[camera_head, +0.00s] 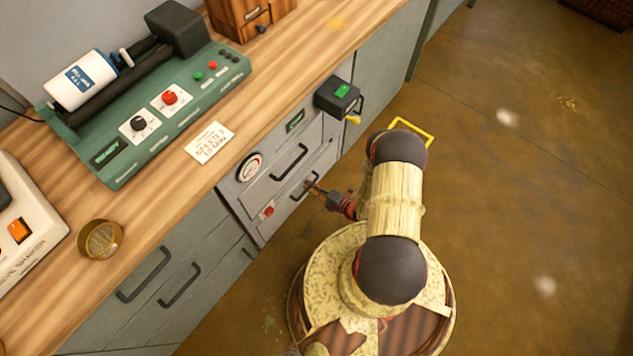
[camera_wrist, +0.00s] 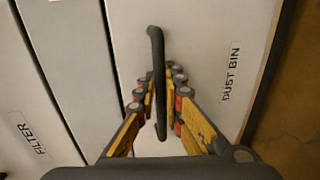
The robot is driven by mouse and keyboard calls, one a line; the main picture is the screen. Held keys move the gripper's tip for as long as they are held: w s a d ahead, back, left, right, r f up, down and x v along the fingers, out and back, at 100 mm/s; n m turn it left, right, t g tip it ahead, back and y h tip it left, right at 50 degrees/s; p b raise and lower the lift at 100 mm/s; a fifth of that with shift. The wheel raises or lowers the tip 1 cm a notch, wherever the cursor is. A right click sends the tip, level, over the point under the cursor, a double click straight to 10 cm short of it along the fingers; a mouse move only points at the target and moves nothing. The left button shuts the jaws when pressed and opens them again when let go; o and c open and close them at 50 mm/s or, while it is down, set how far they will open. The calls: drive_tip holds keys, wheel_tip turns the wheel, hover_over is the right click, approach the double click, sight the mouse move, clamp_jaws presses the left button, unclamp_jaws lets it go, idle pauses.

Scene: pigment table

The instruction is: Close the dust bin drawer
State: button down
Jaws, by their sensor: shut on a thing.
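The dust bin drawer (camera_wrist: 207,45) fills the right part of the wrist view, a pale front with a "DUST BIN" label. Its black bar handle (camera_wrist: 156,50) runs between the fingers of my gripper (camera_wrist: 160,92), which is shut on it. In the head view the drawer (camera_head: 283,207) is the low grey front under another handled drawer (camera_head: 276,178). My gripper (camera_head: 313,186) reaches its handle from the right. How far the drawer stands out is hard to tell.
The wrist view shows a "FILTER" panel (camera_wrist: 22,115) at left. A green machine (camera_head: 150,120) and a round tin (camera_head: 101,239) stand on the wooden worktop (camera_head: 160,215). Open floor (camera_head: 530,220) lies right.

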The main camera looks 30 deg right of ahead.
drive_tip(key=shift+w, duration=0.15)
drive_tip(key=c, duration=2.3)
unclamp_jaws()
drive_tip(key=v, duration=1.2)
drive_tip(key=shift+a, duration=0.1)
